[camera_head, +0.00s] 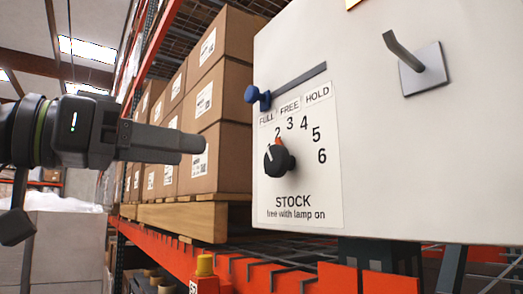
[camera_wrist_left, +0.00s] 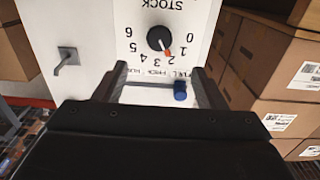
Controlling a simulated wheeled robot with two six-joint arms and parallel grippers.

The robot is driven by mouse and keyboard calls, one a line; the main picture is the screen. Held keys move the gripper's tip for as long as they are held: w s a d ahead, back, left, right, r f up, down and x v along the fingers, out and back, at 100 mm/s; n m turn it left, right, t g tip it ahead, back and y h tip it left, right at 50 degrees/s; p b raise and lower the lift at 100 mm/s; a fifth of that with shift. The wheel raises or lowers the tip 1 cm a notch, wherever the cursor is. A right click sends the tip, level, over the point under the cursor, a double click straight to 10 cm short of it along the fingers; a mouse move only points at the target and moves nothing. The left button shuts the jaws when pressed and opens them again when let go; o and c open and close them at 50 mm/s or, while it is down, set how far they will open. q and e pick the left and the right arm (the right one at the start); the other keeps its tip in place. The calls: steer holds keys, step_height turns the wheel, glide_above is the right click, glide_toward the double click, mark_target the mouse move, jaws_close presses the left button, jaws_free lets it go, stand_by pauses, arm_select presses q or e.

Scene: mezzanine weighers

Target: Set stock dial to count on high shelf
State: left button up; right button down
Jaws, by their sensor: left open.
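The stock dial (camera_head: 280,159) is a black round knob on a white panel, with numbers around it. It also shows upside down in the left wrist view (camera_wrist_left: 159,39). Its orange mark points at about 2. A blue slider knob (camera_head: 257,98) sits above it at the FULL end of a slot, with FREE and HOLD to its right; it shows in the left wrist view (camera_wrist_left: 181,91) too. My left gripper (camera_head: 197,144) is open and empty, left of the dial and apart from it. Its fingers (camera_wrist_left: 160,80) point toward the panel. My right gripper is out of view.
A grey metal lever (camera_head: 408,58) juts from the panel's upper right. Stacked cartons (camera_head: 205,100) on a wooden pallet stand left of the panel. An orange shelf beam (camera_head: 170,255) runs below, with a yellow-topped post (camera_head: 205,265). Free air lies between gripper and dial.

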mark_target(272, 163)
arm_select(q)
steer(key=p+x, duration=0.5)
steer(key=x, duration=0.6)
steer(key=shift+d+r, duration=0.15)
steer(key=shift+d, duration=0.05)
steer(key=shift+p+x, duration=0.35)
steer(key=shift+x, duration=0.5)
steer(key=shift+c, duration=0.2)
steer(key=c, duration=0.9)
